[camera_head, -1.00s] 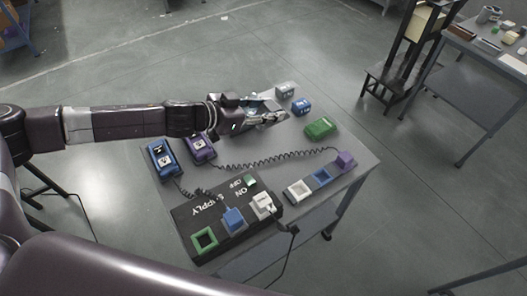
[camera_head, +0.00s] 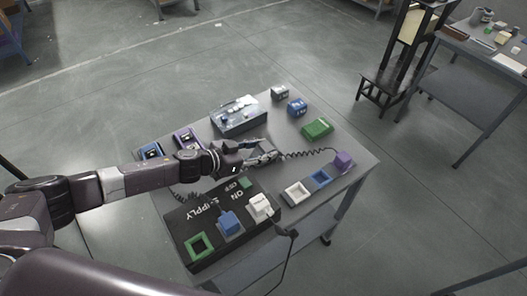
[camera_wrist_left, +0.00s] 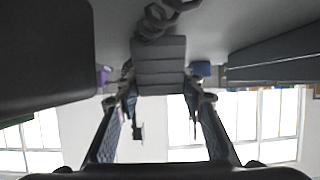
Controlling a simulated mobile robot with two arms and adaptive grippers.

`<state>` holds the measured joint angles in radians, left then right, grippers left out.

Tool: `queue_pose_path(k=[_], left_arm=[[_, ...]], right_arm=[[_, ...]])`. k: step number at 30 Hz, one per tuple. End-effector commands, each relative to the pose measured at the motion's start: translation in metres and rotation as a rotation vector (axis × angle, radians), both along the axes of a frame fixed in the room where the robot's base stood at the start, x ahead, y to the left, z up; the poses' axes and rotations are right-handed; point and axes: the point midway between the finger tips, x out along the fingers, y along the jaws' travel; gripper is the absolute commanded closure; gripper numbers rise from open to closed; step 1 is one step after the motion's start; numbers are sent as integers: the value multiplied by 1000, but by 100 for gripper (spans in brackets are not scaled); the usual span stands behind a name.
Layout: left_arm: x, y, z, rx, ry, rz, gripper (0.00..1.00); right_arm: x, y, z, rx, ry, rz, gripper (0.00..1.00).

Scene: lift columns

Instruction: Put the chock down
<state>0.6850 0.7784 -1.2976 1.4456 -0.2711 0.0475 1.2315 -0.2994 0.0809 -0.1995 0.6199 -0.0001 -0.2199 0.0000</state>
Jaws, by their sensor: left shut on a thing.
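My left gripper (camera_head: 264,157) reaches in over the middle of the table (camera_head: 290,146). In the left wrist view, its two fingers (camera_wrist_left: 160,98) close on a grey ribbed block (camera_wrist_left: 160,65), which I take to be the chock. In the head view the block is mostly hidden by the fingers. I cannot tell whether it touches the tabletop. My right gripper is not in view.
A black supply panel (camera_head: 200,211) with coloured sockets lies at the front. A grey box with knobs (camera_head: 239,125) stands behind my gripper. A green block (camera_head: 317,128) sits at right. A coiled cable runs to the purple plug (camera_head: 342,160).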

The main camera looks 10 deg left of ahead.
Motion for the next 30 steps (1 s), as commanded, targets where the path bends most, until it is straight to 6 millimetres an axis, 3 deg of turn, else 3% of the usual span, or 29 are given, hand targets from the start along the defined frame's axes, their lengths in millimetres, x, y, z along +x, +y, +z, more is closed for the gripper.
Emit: queue_pose_path(k=[12, 13, 17, 30], left_arm=[[1, 0, -9, 0, -3, 0, 98], [0, 0, -9, 2, -2, 0, 62], [0, 0, -9, 1, -1, 1, 48], [-5, 6, -3, 1, -1, 1, 47]], right_arm=[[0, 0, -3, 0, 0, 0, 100], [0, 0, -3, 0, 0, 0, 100], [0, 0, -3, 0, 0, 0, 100], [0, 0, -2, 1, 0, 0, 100]])
